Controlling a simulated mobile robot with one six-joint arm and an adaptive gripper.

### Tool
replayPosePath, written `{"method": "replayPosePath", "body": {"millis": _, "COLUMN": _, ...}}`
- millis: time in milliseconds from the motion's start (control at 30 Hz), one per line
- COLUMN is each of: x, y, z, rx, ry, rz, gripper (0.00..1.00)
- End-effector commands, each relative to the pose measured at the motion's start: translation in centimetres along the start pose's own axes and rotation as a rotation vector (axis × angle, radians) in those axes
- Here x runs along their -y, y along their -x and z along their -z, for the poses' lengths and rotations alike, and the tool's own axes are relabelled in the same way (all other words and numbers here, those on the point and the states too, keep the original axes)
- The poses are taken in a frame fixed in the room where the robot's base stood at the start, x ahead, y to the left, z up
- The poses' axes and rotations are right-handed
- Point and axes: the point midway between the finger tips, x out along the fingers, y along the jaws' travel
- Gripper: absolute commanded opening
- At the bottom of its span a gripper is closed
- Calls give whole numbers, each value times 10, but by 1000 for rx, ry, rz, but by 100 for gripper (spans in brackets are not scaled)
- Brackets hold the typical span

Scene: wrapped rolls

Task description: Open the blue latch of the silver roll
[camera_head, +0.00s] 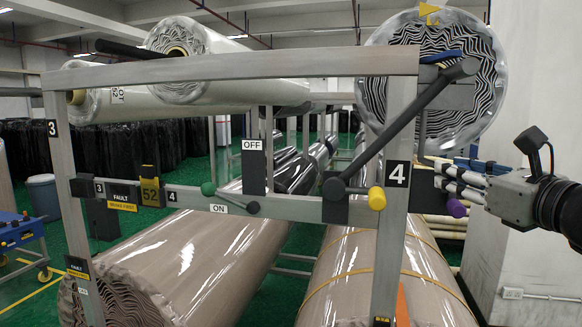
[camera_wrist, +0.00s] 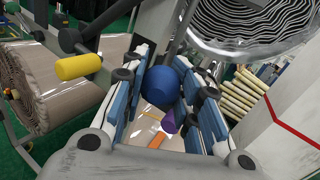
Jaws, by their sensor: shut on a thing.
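My gripper (camera_head: 447,180) is at the right of the grey metal frame, beside the post marked 4. In the wrist view its two padded fingers (camera_wrist: 167,78) are closed around a round blue latch knob (camera_wrist: 160,90). In the head view the fingers hide that knob. A purple knob (camera_head: 456,208) sits just below the fingers; it also shows in the wrist view (camera_wrist: 168,122). The silver-wrapped roll (camera_head: 480,95) with a wavy dark end is above my gripper; it also shows at the top of the wrist view (camera_wrist: 285,48).
A yellow knob (camera_head: 377,198) is left of my gripper on the frame, and a green knob (camera_head: 208,189) is further left. A long black lever (camera_head: 410,120) slants upward over the post. A pale column (camera_head: 525,255) stands close at the right. Brown wrapped rolls (camera_head: 205,265) lie below.

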Motion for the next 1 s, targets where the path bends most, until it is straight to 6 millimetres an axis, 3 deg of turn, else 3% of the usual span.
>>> {"method": "replayPosePath", "body": {"millis": 67, "x": -2, "y": 0, "z": 6, "rx": -11, "ry": -1, "rz": -7, "gripper": 0}}
{"method": "replayPosePath", "body": {"millis": 100, "x": -2, "y": 0, "z": 6, "rx": -11, "ry": -1, "rz": -7, "gripper": 30}}
{"method": "replayPosePath", "body": {"millis": 400, "x": 0, "y": 0, "z": 4, "rx": -7, "ry": 0, "rz": -2, "gripper": 50}}
{"method": "replayPosePath", "body": {"millis": 767, "x": 0, "y": 0, "z": 0, "rx": -4, "ry": 2, "rz": 0, "gripper": 51}}
{"method": "replayPosePath", "body": {"millis": 1000, "x": 5, "y": 0, "z": -35, "rx": -2, "ry": 6, "rz": 0, "gripper": 51}}
